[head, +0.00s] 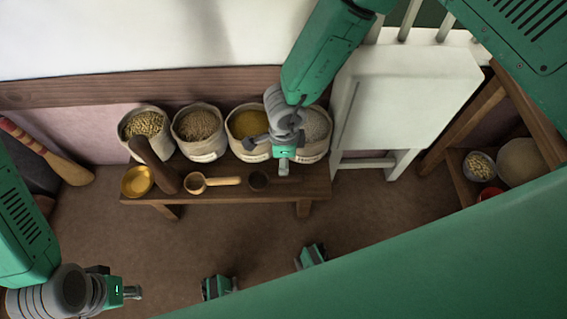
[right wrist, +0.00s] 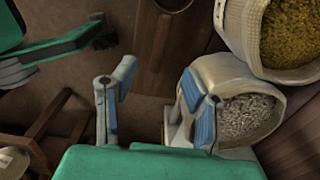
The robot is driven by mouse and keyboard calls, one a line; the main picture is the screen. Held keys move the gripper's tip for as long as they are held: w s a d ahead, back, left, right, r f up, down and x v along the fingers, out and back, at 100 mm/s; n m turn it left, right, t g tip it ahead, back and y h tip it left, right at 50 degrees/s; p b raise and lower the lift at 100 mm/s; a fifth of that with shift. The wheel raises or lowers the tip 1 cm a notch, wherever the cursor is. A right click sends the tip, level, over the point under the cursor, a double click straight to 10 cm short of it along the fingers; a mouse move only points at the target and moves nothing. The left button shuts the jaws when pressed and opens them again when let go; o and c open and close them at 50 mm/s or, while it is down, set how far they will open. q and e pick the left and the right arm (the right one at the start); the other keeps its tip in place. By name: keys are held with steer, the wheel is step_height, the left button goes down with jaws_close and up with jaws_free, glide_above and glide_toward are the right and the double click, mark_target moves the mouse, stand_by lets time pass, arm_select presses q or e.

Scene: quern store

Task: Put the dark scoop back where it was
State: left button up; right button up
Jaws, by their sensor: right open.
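The dark scoop (head: 258,180) lies on the low wooden bench (head: 230,195), right of a light wooden scoop (head: 212,182). Its bowl (right wrist: 172,4) also shows at the top edge of the right wrist view, with the handle running down the bench. My right gripper (head: 283,168) is above the bench's right end, just right of the dark scoop. In the right wrist view its fingers (right wrist: 155,100) are spread with nothing between them. My left gripper (head: 132,292) is low at the left, away from the bench; its finger gap cannot be made out.
Several grain sacks (head: 200,145) stand in a row behind the bench. A golden bowl (head: 138,182) and a dark wooden stick (head: 152,163) are at its left end. A wooden shelf (head: 467,190) with bowls is farther right. The floor in front is clear.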

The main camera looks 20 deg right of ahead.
steer(key=shift+r, duration=0.6)
steer(key=shift+d, duration=0.15)
steer(key=s+d+f+n+t+h, duration=0.1)
steer(key=s+d+n+h, duration=0.1)
steer(key=s+d+n, duration=1)
steer(key=s+d+r+n+y, duration=0.1)
steer(key=s+n, duration=0.4)
steer(key=s+d+r+n, duration=0.2)
steer(key=s+n, duration=0.2)
steer(key=shift+s+d+n+g+y, duration=0.25)
steer(key=shift+s+n+g+y, duration=0.05)
steer(key=shift+s+n+y, duration=0.1)
